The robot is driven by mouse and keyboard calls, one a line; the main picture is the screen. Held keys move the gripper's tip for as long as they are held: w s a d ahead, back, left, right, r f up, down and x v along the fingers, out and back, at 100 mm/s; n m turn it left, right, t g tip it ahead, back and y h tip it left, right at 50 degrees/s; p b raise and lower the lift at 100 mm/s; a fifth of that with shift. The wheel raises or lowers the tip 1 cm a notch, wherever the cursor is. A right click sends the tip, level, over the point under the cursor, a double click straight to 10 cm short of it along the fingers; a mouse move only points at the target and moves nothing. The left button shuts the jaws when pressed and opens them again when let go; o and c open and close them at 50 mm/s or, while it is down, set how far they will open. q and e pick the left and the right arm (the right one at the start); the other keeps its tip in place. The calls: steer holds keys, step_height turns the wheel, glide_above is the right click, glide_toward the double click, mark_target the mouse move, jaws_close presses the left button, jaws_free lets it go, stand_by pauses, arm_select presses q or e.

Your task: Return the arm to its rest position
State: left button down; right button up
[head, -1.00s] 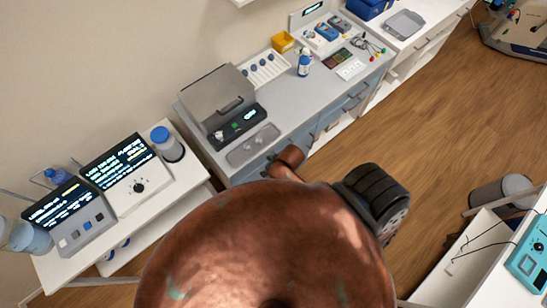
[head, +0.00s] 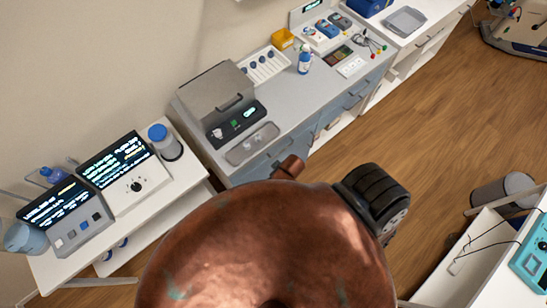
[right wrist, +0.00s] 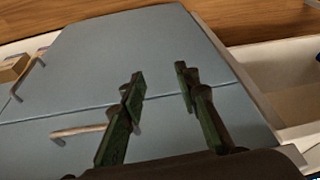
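My right gripper (right wrist: 159,75) shows in the right wrist view, with its two dark green fingers apart and nothing between them. It is in front of blue-grey cabinet fronts (right wrist: 150,55); I cannot tell how far off they are. In the head view a large copper-coloured rounded body and a black wheel fill the lower middle. A small copper-coloured piece sticks out above the rounded body, near the blue-grey drawers; no gripper fingers show there. My left gripper is not in view.
A grey counter (head: 325,88) holds a grey lidded device (head: 218,95), a bottle (head: 305,61) and a yellow bin (head: 282,39). A white table (head: 182,190) with two screens stands left. A teal instrument (head: 530,262) sits lower right.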

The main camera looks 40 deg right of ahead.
stand_by(0.3)
steer(key=s+d+f+g+b, duration=0.1)
steer(key=s+d+f+b, duration=0.15)
steer(key=s+f, duration=0.6)
steer(key=s+d+f+h+b, duration=0.1)
steer(key=s+f+b, duration=0.2)
steer(key=f, duration=1)
steer(key=s+d+f+g+b, duration=0.1)
steer(key=s+f+b, duration=0.2)
steer(key=s+f, duration=0.55)
steer(key=s+d+f+b, duration=0.1)
steer(key=s+f+b, duration=0.1)
steer(key=s+f, duration=0.8)
steer(key=shift+s+d+g+b, duration=0.15)
steer(key=shift+s+g+b, duration=0.15)
